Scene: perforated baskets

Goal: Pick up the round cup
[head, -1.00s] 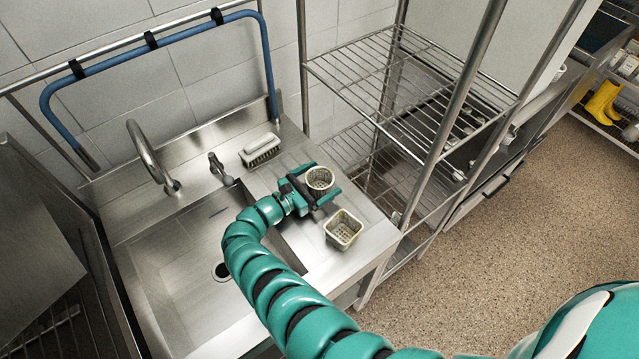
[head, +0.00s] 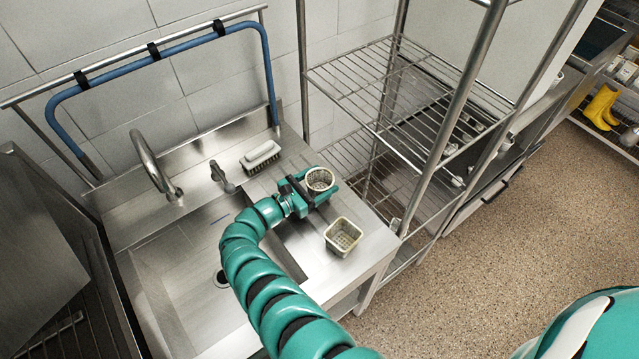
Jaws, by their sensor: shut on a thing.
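The round cup (head: 320,179) is a small perforated basket with a pale rim, upright over the steel drainboard beside the sink. My gripper (head: 317,187) is shut on it, with teal fingers on either side of its wall. Whether the cup touches the drainboard or hangs just above it, I cannot tell. A square perforated basket (head: 343,236) stands on the drainboard in front and to the right of my gripper, apart from it.
The sink basin (head: 185,290), with a tap (head: 152,165), is to the left. A wire shelf rack (head: 400,90) stands close on the right. Bare drainboard surrounds the square basket.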

